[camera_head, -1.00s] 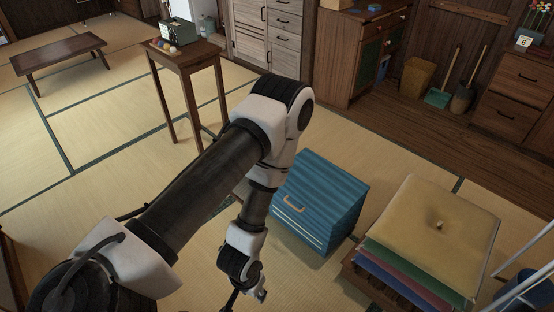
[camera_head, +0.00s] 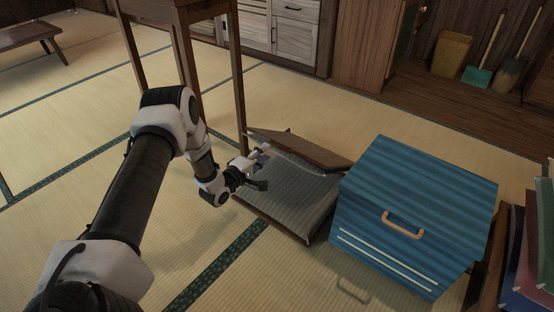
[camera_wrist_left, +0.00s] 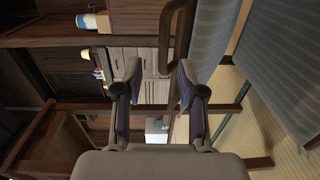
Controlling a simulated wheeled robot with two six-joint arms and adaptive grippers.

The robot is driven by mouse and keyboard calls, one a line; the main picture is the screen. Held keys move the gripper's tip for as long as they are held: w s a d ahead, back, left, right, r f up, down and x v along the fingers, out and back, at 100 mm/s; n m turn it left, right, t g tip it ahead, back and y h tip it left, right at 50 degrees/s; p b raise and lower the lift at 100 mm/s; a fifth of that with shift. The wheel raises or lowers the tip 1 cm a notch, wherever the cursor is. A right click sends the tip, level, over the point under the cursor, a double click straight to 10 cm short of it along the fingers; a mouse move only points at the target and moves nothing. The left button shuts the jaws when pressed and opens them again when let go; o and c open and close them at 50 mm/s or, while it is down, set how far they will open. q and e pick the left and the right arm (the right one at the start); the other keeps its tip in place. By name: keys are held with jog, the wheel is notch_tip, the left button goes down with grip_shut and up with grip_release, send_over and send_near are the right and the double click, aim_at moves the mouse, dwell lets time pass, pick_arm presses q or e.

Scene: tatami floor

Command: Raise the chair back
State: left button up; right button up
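A low floor chair stands beside the blue chest, with a grey striped seat (camera_head: 290,197) flat on the floor. Its wood-edged back (camera_head: 300,149) is folded low over the seat at a slight tilt. My left gripper (camera_head: 260,170) is at the left side of the chair, by the gap between back and seat. In the left wrist view its two fingers (camera_wrist_left: 158,84) are apart. The back's padded face (camera_wrist_left: 212,40) and brown wooden rim (camera_wrist_left: 167,45) show there, the rim beyond the fingers and closer to the right one. I cannot tell whether they touch. My right gripper is out of view.
The blue chest (camera_head: 415,205) stands close to the chair's right side. A tall wooden table (camera_head: 180,14) stands behind my left arm, one leg near the chair. Stacked cushions (camera_head: 530,240) are at the right edge. Tatami floor is clear in front and at left.

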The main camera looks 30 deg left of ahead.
aim_at(275, 146)
pick_arm(q)
jog(key=w+b, duration=0.1)
jog(key=w, duration=0.1)
jog(key=w+b, duration=0.1)
jog(key=w, duration=0.1)
jog(key=w+b, duration=0.1)
jog(key=w, duration=0.1)
jog(key=shift+d+f, duration=0.2)
jog(key=shift+d, duration=0.15)
jog(key=shift+w+r, duration=0.15)
jog(key=shift+w, duration=0.4)
grip_shut()
